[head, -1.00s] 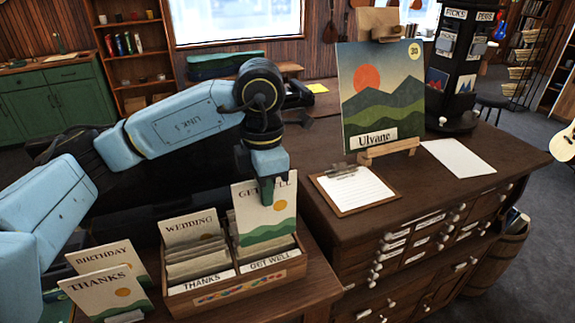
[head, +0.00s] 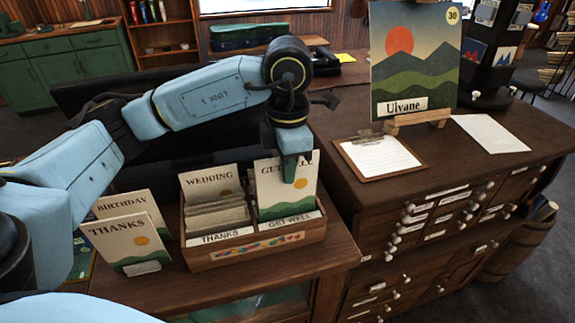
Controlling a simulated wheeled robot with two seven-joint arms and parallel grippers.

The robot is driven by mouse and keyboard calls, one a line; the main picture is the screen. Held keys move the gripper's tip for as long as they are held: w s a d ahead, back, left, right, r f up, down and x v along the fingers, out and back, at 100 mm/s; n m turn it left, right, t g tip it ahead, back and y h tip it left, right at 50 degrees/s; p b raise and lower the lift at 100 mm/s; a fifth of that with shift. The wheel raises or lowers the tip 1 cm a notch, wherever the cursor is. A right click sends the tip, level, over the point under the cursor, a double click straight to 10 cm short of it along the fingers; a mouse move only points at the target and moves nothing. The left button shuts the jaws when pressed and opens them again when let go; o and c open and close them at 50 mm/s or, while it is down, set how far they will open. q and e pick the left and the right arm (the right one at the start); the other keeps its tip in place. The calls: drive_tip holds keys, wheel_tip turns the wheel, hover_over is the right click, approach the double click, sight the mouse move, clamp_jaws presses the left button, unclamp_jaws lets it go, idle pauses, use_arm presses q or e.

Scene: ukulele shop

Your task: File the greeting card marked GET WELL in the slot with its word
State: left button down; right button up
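The GET WELL card (head: 268,197), cream with an orange sun and green hills, stands upright in the right compartment of a wooden card box (head: 258,244). Its lower edge is hidden behind the front label reading GET WELL (head: 291,221). My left gripper (head: 290,178) is shut on the card's top edge, and a finger covers part of its words. The left compartment holds a WEDDING card (head: 210,183) at the back and several cards in front, above a label reading THANKS (head: 222,236). My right gripper is not in view.
BIRTHDAY (head: 130,210) and THANKS (head: 125,240) cards stand left of the box. To the right, a drawer cabinet (head: 345,185) carries a clipboard (head: 379,157), a painting on an easel (head: 412,65) and a white sheet (head: 490,133).

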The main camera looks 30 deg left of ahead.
use_arm(q)
drive_tip(key=shift+f+b, duration=2.3)
drive_tip(key=shift+f, duration=0.5)
drive_tip(key=c, duration=1.6)
unclamp_jaws()
drive_tip(key=shift+o, duration=0.2)
drive_tip(key=shift+r, duration=0.1)
wheel_tip(320, 180, up, 13)
drive_tip(key=shift+r+p, duration=0.1)
drive_tip(key=shift+p, duration=0.75)
